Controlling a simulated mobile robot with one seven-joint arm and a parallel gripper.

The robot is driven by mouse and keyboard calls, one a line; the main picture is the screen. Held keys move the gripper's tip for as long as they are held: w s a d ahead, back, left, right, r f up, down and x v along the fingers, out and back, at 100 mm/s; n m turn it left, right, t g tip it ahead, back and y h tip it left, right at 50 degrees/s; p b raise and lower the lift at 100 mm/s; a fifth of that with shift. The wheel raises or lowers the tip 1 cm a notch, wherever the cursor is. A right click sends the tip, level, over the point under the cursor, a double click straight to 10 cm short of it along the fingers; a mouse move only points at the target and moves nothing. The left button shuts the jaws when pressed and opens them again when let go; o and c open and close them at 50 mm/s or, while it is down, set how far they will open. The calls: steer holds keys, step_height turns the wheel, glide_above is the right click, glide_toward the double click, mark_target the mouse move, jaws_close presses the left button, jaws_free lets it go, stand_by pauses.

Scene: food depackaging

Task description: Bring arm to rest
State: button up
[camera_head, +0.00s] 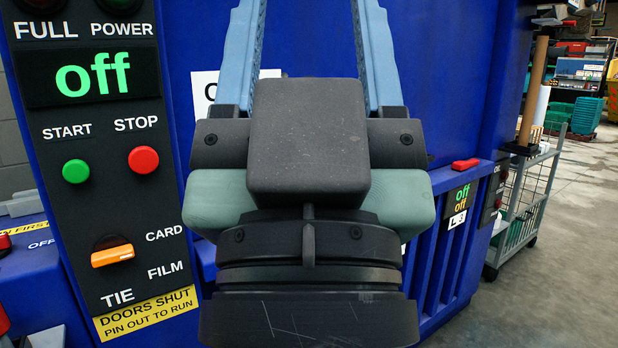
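My gripper (309,20) fills the middle of the head view, seen from behind, with its dark body low and two light-blue fingers running up to the top edge. No held thing shows between the visible parts of the fingers.
A blue machine (455,80) stands close ahead. Its black control panel (100,195) at left reads "off" and has a green START button (76,171), a red STOP button (143,160) and an orange selector (112,256). A grey cart (530,190) stands at right beside open floor (575,240).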

step_height(320, 180, up, 17)
steer(key=p, duration=1.5)
steer(key=shift+r, duration=0.15)
